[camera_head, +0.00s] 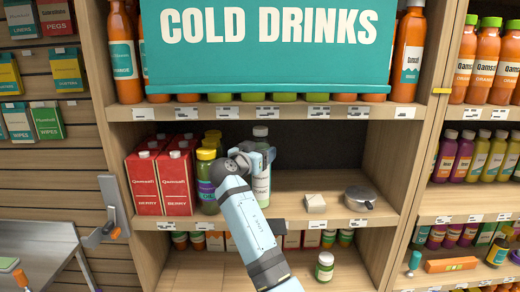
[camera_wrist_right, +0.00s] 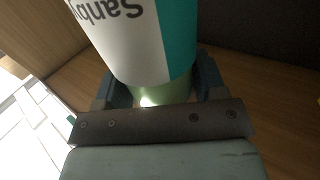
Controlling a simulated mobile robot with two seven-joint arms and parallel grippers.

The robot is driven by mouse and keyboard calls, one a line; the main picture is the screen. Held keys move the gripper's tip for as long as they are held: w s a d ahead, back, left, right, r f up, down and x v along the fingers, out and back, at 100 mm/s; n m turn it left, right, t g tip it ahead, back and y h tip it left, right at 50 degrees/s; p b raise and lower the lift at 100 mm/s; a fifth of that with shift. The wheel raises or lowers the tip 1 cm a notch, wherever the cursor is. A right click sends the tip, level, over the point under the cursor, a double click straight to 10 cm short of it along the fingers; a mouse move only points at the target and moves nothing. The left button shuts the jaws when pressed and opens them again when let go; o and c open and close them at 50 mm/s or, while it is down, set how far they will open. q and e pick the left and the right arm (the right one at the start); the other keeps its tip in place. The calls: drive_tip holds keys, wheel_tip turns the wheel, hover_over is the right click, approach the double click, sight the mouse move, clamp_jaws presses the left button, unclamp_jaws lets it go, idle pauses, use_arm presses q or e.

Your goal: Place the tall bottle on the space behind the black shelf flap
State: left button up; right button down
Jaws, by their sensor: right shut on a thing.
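The tall bottle (camera_head: 261,182) has a pale cap, a white and teal label and light green contents. It stands upright in the middle shelf bay, partly hidden by my arm. My right gripper (camera_head: 262,154) is shut on it. In the right wrist view the bottle (camera_wrist_right: 145,45) is between the fingers of the gripper (camera_wrist_right: 160,88), its lettering upside down. A small black flap (camera_head: 279,227) shows at the front shelf edge, just right of my forearm and partly hidden by it. I cannot tell whether the bottle's base touches the shelf. My left gripper is not in view.
Red cartons (camera_head: 175,183) and green bottles (camera_head: 208,178) stand left of the gripper. A small pale box (camera_head: 315,202) and a round metal tin (camera_head: 360,198) sit to its right. A teal COLD DRINKS sign (camera_head: 268,65) hangs above. Bare shelf (camera_head: 320,181) lies behind the box.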

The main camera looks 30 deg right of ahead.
drive_tip(key=shift+a+b, duration=0.1)
drive_tip(key=shift+b, duration=0.25)
drive_tip(key=shift+c, duration=2.4)
unclamp_jaws()
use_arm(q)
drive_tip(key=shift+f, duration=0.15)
